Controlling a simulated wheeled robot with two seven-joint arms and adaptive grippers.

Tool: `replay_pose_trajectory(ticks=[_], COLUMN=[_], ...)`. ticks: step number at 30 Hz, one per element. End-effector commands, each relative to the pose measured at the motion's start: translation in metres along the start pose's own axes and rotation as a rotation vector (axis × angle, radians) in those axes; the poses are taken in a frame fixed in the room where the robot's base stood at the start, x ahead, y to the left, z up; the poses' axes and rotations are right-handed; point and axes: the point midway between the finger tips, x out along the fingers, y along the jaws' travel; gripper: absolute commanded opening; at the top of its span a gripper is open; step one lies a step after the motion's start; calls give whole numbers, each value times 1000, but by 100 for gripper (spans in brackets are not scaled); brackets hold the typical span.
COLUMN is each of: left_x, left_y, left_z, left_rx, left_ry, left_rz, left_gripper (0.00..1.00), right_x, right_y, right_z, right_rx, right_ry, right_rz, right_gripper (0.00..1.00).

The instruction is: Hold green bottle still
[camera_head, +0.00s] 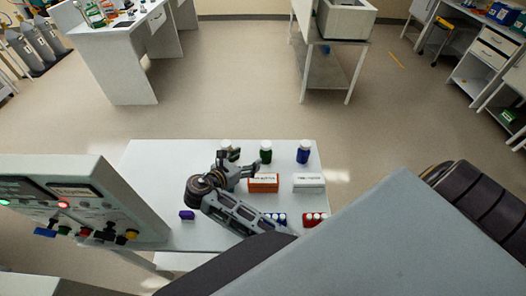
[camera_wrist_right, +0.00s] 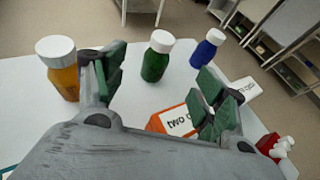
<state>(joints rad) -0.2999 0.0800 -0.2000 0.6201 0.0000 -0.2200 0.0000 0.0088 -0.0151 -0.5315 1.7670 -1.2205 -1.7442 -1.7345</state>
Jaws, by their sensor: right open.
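The green bottle (camera_head: 266,154) has a white cap and stands upright near the far edge of the white table (camera_head: 165,160). In the right wrist view, the green bottle (camera_wrist_right: 155,63) appears between and beyond my two fingers, with nothing gripping it. My right gripper (camera_head: 244,164) is open and empty, just left of the green bottle in the head view. Its spread green-padded fingers also show in the right wrist view (camera_wrist_right: 160,86). An orange bottle (camera_wrist_right: 63,78) with a white cap is beside the left finger; the gripper partly hides it in the head view. My left gripper is not in view.
A blue bottle (camera_head: 303,154) stands right of the green one. An orange box (camera_head: 263,183) and a white box (camera_head: 308,184) lie nearer. Blue (camera_head: 277,218) and red (camera_head: 314,220) racks and a purple item (camera_head: 187,215) are near. A control panel (camera_head: 85,200) stands left.

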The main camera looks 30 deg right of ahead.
Motion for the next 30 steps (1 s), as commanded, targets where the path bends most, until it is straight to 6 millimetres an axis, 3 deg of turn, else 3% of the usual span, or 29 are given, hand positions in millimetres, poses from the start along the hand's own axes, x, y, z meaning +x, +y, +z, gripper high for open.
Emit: replay_pose_trajectory(ticks=[17, 30], left_x=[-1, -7], left_y=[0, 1], left_z=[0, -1], left_rx=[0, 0], left_ry=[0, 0], left_rz=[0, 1], left_gripper=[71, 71], right_x=[3, 56], right_y=[1, 1], right_z=[-1, 0], right_rx=[3, 3], right_ry=[9, 7], right_rz=[1, 0], right_gripper=[71, 71])
